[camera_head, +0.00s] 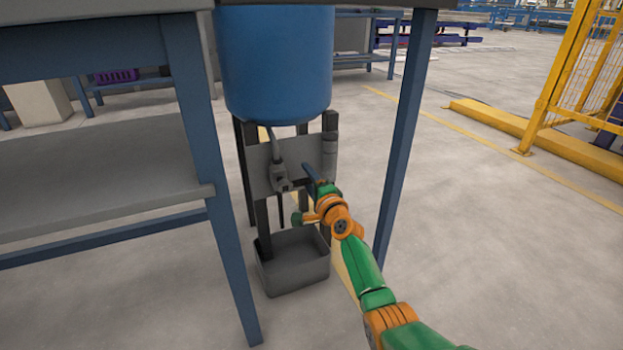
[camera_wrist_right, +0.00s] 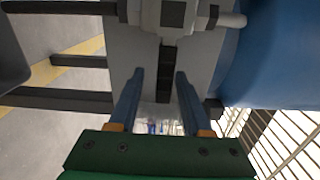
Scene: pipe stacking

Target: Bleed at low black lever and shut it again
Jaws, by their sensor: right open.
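The black lever (camera_wrist_right: 167,75) shows in the wrist view as a dark bar extending from the grey valve body (camera_wrist_right: 165,15). It lies between the two spread fingers of my right gripper (camera_wrist_right: 159,78), with a gap on each side. In the head view the grey valve (camera_head: 281,178) sits on a grey plate below the blue tank (camera_head: 277,60). My right gripper (camera_head: 309,177) is just right of the valve, open and empty. The lever is hard to make out there. My left gripper is not in view.
A grey open bin (camera_head: 296,277) stands on the floor beneath the valve. A blue table leg (camera_head: 404,125) stands right of my right arm, another (camera_head: 222,220) on the left. A grey shelf (camera_head: 100,170) fills the left side.

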